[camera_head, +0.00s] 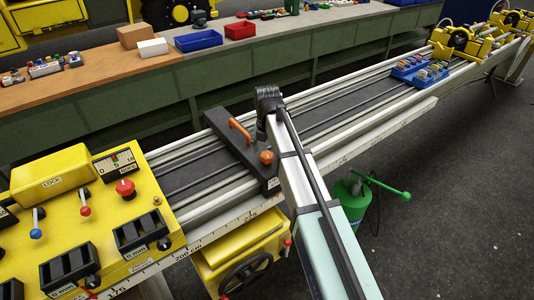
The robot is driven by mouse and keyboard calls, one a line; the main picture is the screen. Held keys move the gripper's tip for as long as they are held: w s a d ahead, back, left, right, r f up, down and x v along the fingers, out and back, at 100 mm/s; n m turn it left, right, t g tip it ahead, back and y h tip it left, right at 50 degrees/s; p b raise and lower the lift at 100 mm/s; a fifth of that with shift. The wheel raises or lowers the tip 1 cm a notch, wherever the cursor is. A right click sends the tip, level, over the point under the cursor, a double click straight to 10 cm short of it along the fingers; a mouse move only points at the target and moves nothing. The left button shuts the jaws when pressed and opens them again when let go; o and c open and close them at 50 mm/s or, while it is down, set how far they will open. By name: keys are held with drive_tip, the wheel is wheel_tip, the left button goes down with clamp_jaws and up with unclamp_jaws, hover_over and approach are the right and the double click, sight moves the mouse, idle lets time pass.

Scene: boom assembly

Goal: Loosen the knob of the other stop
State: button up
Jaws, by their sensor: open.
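A stop with a long black plate (222,125) lies across the grey rails of the boom, right of the yellow control box. It carries an orange bar handle (240,130) and a round orange knob (266,157). My arm reaches in from the bottom right. The dark end of my arm stands over the right side of the stop, with my gripper (262,128) pointing down just behind the knob. My gripper is open, small and partly hidden by the arm; its fingertips are hard to make out. I cannot tell whether it touches the stop.
The yellow control box (70,215) with levers and a red button sits at the left. Blue bins (420,72) of small parts stand on the rails further right, before yellow clamps (460,42). A workbench (100,88) runs behind.

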sight(267, 155)
wheel_tip(267, 155, up, 11)
drive_tip(key=shift+r, duration=0.15)
idle(0.5)
